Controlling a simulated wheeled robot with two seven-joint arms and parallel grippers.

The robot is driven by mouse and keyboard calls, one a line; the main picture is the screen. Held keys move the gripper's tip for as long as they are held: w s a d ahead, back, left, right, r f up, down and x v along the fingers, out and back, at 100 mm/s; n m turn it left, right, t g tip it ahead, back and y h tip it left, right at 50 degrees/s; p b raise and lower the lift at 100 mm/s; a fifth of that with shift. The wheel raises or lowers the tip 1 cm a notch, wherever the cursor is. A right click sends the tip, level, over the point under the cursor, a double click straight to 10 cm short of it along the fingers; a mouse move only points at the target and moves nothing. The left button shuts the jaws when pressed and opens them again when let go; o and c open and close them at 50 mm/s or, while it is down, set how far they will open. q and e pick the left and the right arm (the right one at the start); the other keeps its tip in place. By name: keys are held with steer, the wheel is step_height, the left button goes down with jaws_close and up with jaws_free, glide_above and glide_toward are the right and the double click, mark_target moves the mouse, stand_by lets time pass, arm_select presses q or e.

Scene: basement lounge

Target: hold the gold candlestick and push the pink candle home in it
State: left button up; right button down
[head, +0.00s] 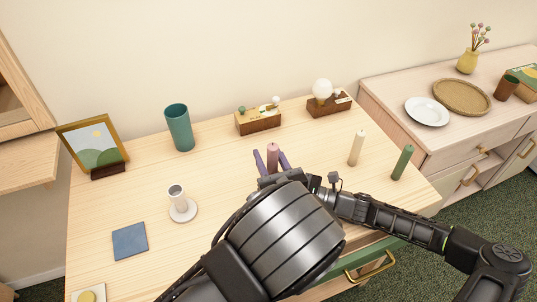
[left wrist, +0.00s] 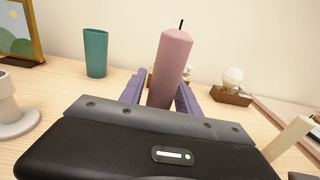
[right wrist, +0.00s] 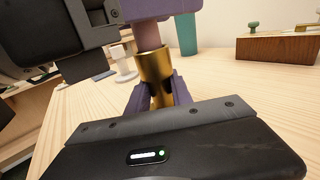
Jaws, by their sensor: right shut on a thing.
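The pink candle (head: 273,154) stands upright between the spread purple fingers of my left gripper (head: 270,157). In the left wrist view the pink candle (left wrist: 170,60) shows its dark wick, and the fingers lie on either side of it; that gripper looks open. In the right wrist view my right gripper (right wrist: 160,88) is shut on the gold candlestick (right wrist: 154,68). The candle's lower end (right wrist: 148,36) meets the top of the candlestick; how deep it sits I cannot tell. My left arm hides the candlestick in the head view.
A cream candle (head: 357,148) and a green candle (head: 402,163) stand to the right. A white candle holder (head: 181,206), a blue square (head: 130,241), a teal cup (head: 179,128) and a picture frame (head: 92,146) are to the left. Two wooden boxes (head: 258,122) (head: 329,105) stand behind.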

arm_select(q)
steer(key=shift+o, duration=1)
steer(key=v, duration=1.2)
arm_select(e)
steer(key=c, duration=1.1)
jaws_free()
steer(key=shift+o, duration=0.2)
steer(key=shift+d, duration=0.1)
steer(key=v, duration=1.2)
